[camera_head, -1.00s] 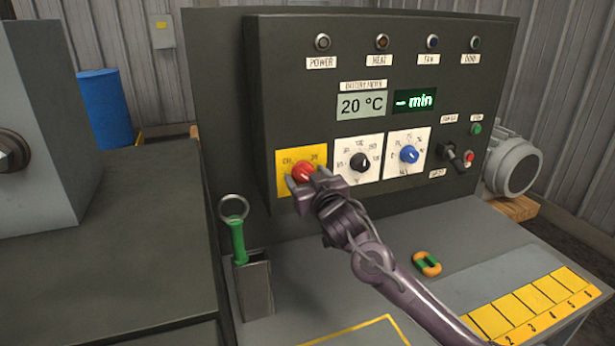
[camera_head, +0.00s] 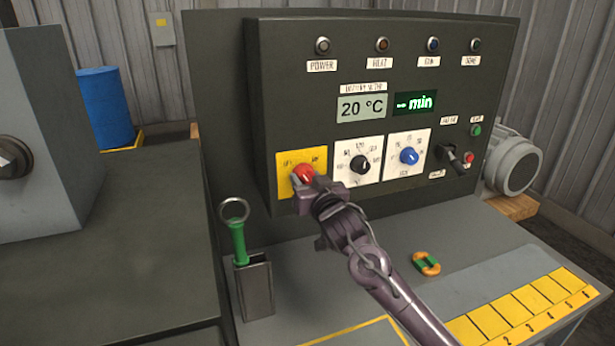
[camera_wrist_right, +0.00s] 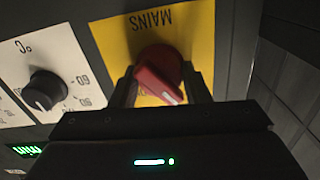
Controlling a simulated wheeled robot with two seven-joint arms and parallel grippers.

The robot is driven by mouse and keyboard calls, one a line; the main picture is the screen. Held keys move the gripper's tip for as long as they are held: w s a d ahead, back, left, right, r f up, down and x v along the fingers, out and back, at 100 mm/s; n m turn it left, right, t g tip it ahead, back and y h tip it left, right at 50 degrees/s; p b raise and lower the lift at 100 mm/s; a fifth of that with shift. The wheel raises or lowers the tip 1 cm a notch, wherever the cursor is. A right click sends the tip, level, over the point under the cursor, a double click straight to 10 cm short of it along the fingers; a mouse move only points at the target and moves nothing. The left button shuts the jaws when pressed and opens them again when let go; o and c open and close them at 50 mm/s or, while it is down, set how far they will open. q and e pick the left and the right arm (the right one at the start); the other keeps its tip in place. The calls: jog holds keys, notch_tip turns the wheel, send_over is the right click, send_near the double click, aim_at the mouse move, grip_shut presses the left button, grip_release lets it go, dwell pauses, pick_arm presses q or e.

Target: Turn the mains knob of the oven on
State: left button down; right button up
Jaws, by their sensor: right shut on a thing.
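The red mains knob (camera_head: 303,174) sits on a yellow plate (camera_head: 288,160) at the lower left of the oven's dark control panel (camera_head: 285,80). My right gripper (camera_head: 306,183) is at the knob and hides part of it in the head view. In the right wrist view the red knob (camera_wrist_right: 160,80) lies between the two fingers of my right gripper (camera_wrist_right: 163,92), which is shut on it. The knob's pale pointer mark shows slanted in that view. The power lamp (camera_head: 322,45) looks unlit. My left gripper is not in view.
A black-knob dial (camera_head: 361,164) and a blue-knob dial (camera_head: 409,156) are right of the mains knob. A green-handled tool (camera_head: 237,240) stands in a holder below left. An orange-green ring (camera_head: 426,264) lies on the bench.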

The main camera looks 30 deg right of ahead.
jog(key=m+p, duration=0.2)
jog(key=m, duration=0.1)
jog(key=shift+r+m, duration=0.1)
jog(key=shift+m, duration=0.3)
jog(key=m+p, duration=0.2)
jog(key=m, duration=0.2)
jog(key=shift+m, duration=0.3)
jog(key=m+p, duration=0.1)
jog(key=m, duration=0.3)
jog(key=shift+p, duration=0.4)
jog(key=shift+m+p, duration=0.4)
jog(key=shift+m, duration=1.2)
jog(key=shift+f, duration=0.2)
jog(key=o, duration=1)
jog(key=shift+s, duration=0.1)
jog(key=shift+c, duration=0.2)
jog(key=shift+r, duration=0.1)
